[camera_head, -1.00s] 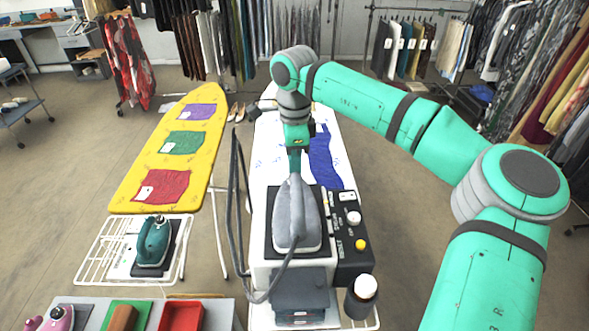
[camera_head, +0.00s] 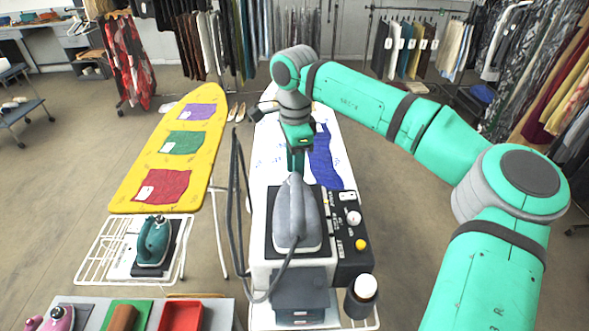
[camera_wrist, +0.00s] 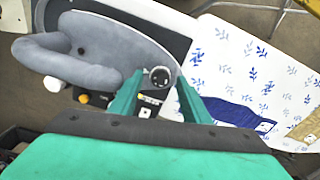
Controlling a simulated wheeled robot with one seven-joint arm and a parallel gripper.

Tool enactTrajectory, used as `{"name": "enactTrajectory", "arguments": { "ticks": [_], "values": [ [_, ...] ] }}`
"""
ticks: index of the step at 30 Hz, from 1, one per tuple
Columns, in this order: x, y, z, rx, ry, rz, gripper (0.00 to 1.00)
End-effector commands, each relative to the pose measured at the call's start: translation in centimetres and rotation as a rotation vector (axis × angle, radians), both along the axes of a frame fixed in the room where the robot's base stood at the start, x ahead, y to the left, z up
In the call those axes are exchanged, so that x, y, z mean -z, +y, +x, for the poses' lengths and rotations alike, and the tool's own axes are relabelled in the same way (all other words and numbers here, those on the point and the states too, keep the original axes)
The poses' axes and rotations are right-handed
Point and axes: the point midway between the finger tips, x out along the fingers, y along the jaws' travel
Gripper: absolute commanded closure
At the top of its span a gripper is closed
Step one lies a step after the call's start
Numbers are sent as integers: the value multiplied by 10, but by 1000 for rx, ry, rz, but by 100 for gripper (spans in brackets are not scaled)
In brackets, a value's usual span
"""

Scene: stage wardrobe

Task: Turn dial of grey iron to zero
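The grey iron (camera_head: 297,218) rests on its dark stand plate. It shows large in the wrist view (camera_wrist: 110,45), with its looped handle at the left. A small round dial (camera_wrist: 160,76), dark with a pale rim, sits by the iron's near edge in the wrist view. My gripper (camera_wrist: 160,79) points down at the iron's far end, its green fingers on either side of the dial, with a visible gap. The fingers look open, and I cannot tell whether either touches the dial. In the head view my gripper (camera_head: 297,165) partly covers this end; the dial is hidden.
A black control panel (camera_head: 355,225) with a white knob and yellow button stands right of the iron. The grey hose loops at its left. A white patterned board (camera_head: 268,160) with a blue cloth (camera_head: 323,160) lies beyond. A teal iron (camera_head: 154,242) stands left.

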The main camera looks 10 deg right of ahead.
Motion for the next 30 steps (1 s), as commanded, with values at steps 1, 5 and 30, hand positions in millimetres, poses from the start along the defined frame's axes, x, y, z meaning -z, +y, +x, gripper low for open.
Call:
{"name": "enactTrajectory", "arguments": {
  "ticks": [1,5,30],
  "values": [
    [0,0,0,0,0,0,57],
    [0,0,0,0,0,0,57],
    [-104,0,0,0,-1,0,57]
  ]
}}
